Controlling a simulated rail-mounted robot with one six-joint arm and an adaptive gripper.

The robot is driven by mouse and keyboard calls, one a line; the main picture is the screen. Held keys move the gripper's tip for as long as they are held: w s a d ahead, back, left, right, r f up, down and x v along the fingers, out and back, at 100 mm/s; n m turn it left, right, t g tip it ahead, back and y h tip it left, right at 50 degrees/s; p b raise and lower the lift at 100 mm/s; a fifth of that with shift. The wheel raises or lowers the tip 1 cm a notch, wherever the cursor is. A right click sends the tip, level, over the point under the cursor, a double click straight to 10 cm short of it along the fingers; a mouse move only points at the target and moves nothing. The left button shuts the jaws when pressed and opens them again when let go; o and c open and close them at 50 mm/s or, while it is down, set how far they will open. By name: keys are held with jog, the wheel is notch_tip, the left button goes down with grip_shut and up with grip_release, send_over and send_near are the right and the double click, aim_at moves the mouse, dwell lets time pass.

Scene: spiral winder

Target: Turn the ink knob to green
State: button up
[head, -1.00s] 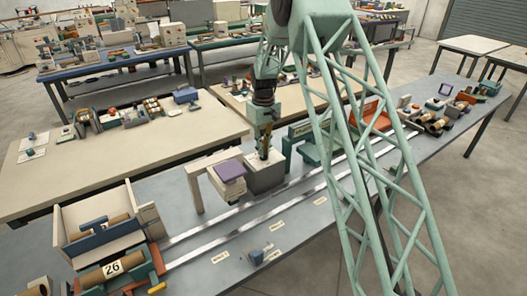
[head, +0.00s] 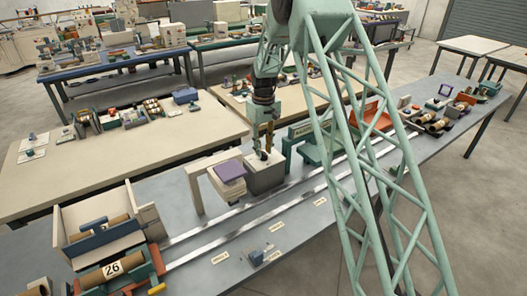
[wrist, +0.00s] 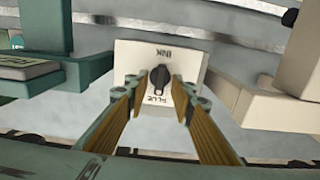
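The ink knob (wrist: 160,77) is a dark pointer knob on a pale panel (wrist: 194,56) in the wrist view. The panel reads INK and BLUE, both upside down in this view. In the wrist view my gripper (wrist: 157,84) is open, one tan-padded finger on each side of the knob. Gaps show between the fingers and the knob. No green label is legible.
A pale stand with a purple-topped block (head: 227,170) is close to the left of the box. A green machine part (head: 303,140) stands close on its right. Two metal rails (head: 215,225) run along the bench in front.

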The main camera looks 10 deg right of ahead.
aim_at(263, 153)
notch_tip(263, 153, up, 11)
jog(key=shift+r, duration=0.15)
dwell(0.5)
dwell(0.4)
jog(key=s+r+m+t+b, duration=0.1)
jog(key=s+r+b, duration=0.2)
jog(key=s+r, duration=1)
jog(key=s+r+m+t+b, duration=0.1)
jog(key=s+r+b, duration=0.1)
jog(key=s+r, duration=1.1)
jog(key=s+f+m+t+b, duration=0.1)
jog(key=s+f, duration=0.3)
jog(key=s, duration=1.5)
jog(key=s+f+m+t+b, duration=0.1)
jog(key=s+f+b, duration=0.2)
jog(key=s, duration=1.7)
jog(key=shift+f+b, duration=0.4)
jog(key=shift+f, duration=0.35)
